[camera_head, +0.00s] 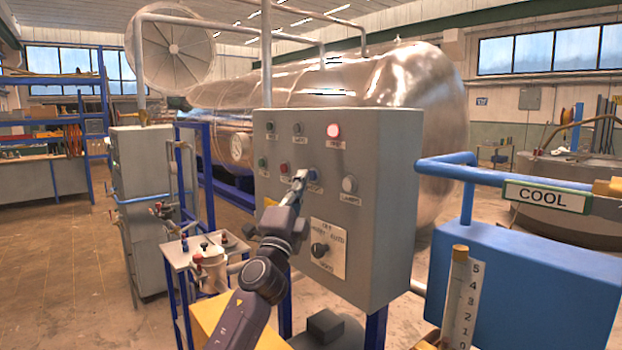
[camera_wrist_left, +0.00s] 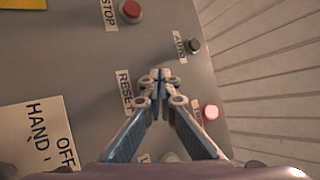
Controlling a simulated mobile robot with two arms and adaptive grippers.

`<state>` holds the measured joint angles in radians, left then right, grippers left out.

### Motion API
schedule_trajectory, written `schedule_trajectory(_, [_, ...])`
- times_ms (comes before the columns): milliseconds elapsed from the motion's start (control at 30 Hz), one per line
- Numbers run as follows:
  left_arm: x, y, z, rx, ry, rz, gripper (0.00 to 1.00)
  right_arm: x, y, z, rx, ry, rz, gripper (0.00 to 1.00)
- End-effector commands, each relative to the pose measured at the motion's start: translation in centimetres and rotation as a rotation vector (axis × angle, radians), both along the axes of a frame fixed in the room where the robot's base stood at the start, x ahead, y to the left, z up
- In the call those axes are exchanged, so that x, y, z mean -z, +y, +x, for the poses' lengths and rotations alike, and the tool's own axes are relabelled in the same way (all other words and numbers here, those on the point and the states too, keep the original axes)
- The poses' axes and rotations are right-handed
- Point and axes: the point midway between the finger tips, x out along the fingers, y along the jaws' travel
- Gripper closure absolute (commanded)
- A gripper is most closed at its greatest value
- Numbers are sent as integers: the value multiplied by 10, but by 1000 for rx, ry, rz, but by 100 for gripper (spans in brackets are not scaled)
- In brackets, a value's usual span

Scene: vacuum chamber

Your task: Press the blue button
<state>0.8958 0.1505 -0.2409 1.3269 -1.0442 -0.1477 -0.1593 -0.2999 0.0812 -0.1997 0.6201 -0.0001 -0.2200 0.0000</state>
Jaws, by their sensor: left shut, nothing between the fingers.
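The blue button (camera_head: 314,173) is on the front of the grey control panel (camera_head: 381,220), in the middle row, left of a white round button. In the head view my left gripper (camera_head: 300,176) is at the panel face, just left of the blue button. In the left wrist view its closed fingertips (camera_wrist_left: 158,76) are beside the RESET label (camera_wrist_left: 125,92), with nothing between them. The blue button does not show there; the fingers seem to cover it. I cannot tell whether they touch it. My right gripper is not in view.
A red STOP button (camera_wrist_left: 130,9) and a lit red lamp (camera_head: 333,131) are near the fingers. A white button (camera_head: 349,184) is to the right. A rotary switch (camera_head: 319,249) sits below. A blue box (camera_head: 530,285) and pipe stand right of the panel.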

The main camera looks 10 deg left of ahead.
Motion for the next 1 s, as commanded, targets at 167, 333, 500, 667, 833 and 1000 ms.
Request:
schedule_trajectory(167, [0,0,0,0,0,0,100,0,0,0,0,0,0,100])
schedule_trajectory(333, [0,-1,1,0,0,0,100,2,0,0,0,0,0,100])
schedule_trajectory(500, [0,-2,3,0,-1,0,100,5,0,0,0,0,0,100])
schedule_trajectory(667, [0,-3,4,0,-1,0,100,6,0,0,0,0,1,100])
schedule_trajectory(833, [0,-4,6,0,0,0,100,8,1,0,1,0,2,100])
schedule_trajectory(1000, [1,-5,7,1,0,-1,100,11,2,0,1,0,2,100])
